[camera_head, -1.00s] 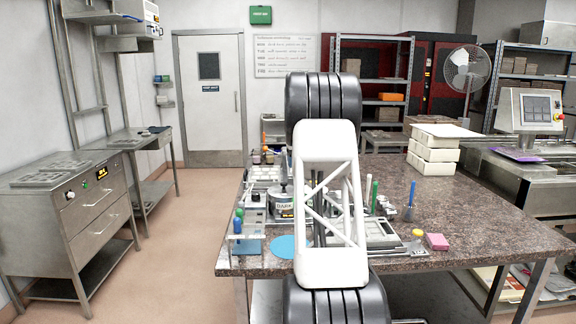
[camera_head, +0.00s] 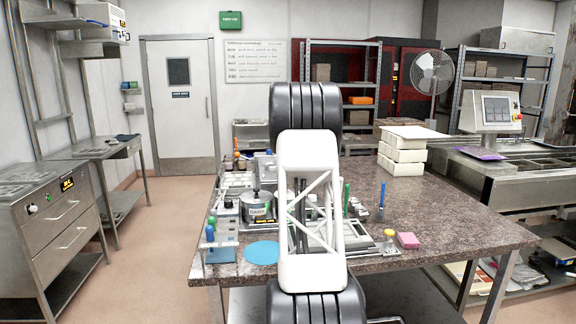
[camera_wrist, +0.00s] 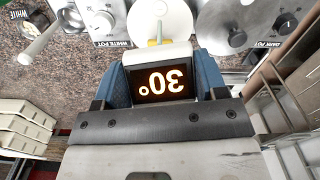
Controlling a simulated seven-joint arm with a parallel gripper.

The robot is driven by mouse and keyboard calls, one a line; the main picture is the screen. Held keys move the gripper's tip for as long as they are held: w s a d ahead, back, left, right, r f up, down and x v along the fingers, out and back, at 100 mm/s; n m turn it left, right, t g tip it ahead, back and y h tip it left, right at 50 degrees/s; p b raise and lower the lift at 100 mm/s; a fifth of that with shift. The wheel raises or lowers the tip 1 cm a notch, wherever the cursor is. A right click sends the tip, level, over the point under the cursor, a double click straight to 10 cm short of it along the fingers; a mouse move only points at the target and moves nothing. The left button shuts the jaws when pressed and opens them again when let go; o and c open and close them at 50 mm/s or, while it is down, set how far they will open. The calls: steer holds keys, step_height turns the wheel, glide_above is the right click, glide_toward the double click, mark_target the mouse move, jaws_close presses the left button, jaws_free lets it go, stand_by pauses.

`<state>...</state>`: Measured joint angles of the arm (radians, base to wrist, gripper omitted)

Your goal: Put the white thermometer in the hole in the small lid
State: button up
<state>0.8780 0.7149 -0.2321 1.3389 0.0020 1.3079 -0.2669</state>
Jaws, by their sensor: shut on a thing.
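The white thermometer (camera_wrist: 157,55) is in the wrist view, its lit display reading 30° upside down. My gripper (camera_wrist: 160,77) is shut on it, with a blue finger on each side of its head. Beyond the head is a small yellow part; the probe's tip cannot be made out. Whether the probe touches a lid cannot be told. In the head view my white arm link hides the gripper and thermometer.
The dark pot (camera_head: 258,204) stands on the granite table (camera_head: 450,225). A blue mat (camera_head: 262,253), a pink block (camera_head: 408,240) and upright tools (camera_head: 382,197) are around it. White boxes (camera_head: 402,160) are stacked at the back right. The table's right side is clear.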

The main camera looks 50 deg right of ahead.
steer(key=shift+f, duration=0.15)
steer(key=shift+f, duration=1.35)
steer(key=shift+f, duration=0.6)
stand_by(1.3)
steer(key=shift+f, duration=0.75)
steer(key=shift+f, duration=0.35)
steer(key=shift+f, duration=0.7)
steer(key=shift+f, duration=0.7)
steer(key=shift+f, duration=0.35)
steer(key=shift+f, duration=0.5)
